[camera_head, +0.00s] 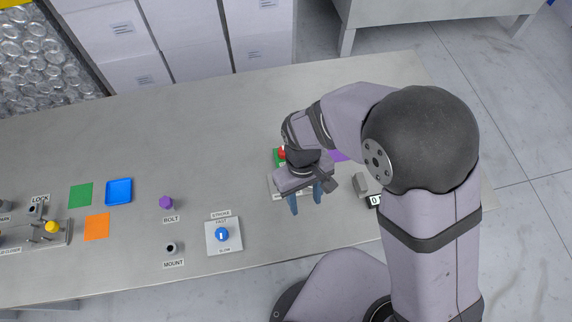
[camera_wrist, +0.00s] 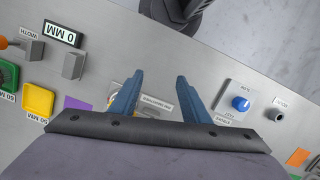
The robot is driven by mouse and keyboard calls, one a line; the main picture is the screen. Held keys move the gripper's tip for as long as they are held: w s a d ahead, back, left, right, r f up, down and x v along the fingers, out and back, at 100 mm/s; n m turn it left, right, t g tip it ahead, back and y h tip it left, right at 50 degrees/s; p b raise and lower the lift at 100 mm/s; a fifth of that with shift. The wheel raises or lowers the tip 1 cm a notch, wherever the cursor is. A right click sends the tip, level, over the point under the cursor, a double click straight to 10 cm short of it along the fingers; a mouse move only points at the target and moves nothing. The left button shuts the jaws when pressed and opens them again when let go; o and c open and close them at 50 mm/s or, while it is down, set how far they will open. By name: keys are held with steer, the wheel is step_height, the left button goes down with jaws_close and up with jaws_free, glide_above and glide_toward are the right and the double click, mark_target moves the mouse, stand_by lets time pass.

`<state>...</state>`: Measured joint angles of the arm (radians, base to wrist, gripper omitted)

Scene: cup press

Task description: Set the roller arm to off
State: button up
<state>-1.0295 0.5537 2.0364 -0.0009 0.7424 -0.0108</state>
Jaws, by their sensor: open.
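My gripper (camera_head: 306,204) is open and empty, its two blue fingers pointing down over the right half of the table. A light plate (camera_head: 273,188) shows beside and under it. In the wrist view my gripper (camera_wrist: 158,78) has its fingers apart, with a small white label (camera_wrist: 156,102) between them, too small to read surely. A light plate with a pale metal and yellowish part (camera_wrist: 114,99) shows behind the left finger. This may be the roller arm's panel. The arm itself and its setting are mostly hidden by my gripper.
A stroke dial with a blue knob (camera_head: 222,234) stands left of my gripper, near the mount post (camera_head: 171,248) and purple bolt (camera_head: 166,202). A red button (camera_head: 282,153) is close behind my wrist. A grey block (camera_head: 360,184) and display stand right. The table's front edge is near.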

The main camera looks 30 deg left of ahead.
steer(key=w+a+r, duration=0.1)
steer(key=w+a, duration=0.1)
steer(key=a, duration=0.1)
steer(key=w+a+r+t+y, duration=0.1)
steer(key=w+a, duration=0.1)
steer(key=a, duration=0.2)
steer(key=w+a+r+y, duration=0.1)
steer(key=w+a, duration=0.1)
steer(key=a, duration=0.1)
steer(key=shift+a+r, duration=0.25)
steer(key=shift+r, duration=0.15)
steer(key=shift+s+d+n, duration=0.15)
steer(key=shift+n, duration=0.15)
steer(key=shift+f, duration=0.7)
steer(key=shift+f+p, duration=1.05)
steer(key=shift+f, duration=1.9)
